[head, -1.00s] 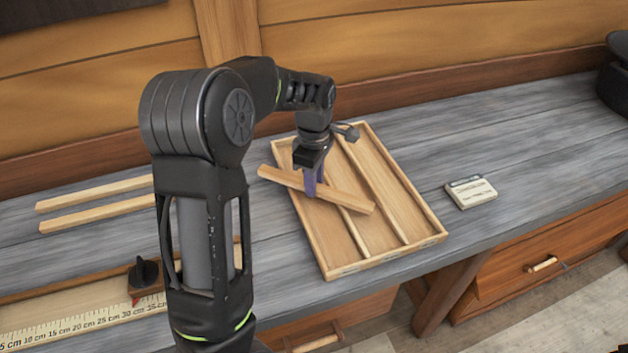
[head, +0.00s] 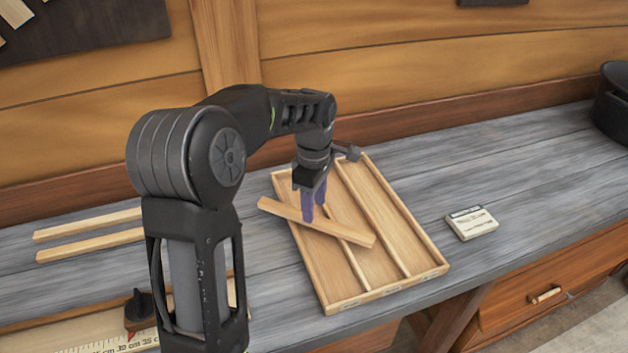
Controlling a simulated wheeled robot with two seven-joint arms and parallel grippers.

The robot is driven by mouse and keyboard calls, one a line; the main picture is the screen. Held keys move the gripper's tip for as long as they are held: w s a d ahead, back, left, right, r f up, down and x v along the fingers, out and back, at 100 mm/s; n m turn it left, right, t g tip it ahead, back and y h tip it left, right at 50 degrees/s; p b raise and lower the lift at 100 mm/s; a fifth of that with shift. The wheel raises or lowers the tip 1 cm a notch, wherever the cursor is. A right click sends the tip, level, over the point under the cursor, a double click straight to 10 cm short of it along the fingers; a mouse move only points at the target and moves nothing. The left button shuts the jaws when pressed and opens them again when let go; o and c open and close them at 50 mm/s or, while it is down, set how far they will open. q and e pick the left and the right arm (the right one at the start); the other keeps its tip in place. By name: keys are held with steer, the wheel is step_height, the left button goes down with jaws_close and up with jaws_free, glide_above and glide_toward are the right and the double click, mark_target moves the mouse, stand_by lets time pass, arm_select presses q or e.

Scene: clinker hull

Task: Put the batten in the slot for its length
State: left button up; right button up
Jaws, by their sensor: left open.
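A pale wooden batten (head: 345,234) lies slantwise across the left part of the slotted tray (head: 433,270), crossing its left wall and a divider. The tray has three long slots side by side, with small labels on its front edge too small to read. My left gripper (head: 313,212) points down at the batten with its purple fingers open. The fingers are at the batten's upper left part; I cannot tell whether they still straddle it. My right gripper is not in view.
Two more battens (head: 90,234) lie at the left of the grey bench. A measuring board (head: 110,345) with a dark stop (head: 138,309) is at the lower left. A small labelled block (head: 471,223) sits right of the tray.

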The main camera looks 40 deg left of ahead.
arm_select(q)
step_height(320, 180, up, 9)
steer(key=shift+f, duration=0.15)
steer(key=shift+s+a, duration=0.1)
stand_by(0.6)
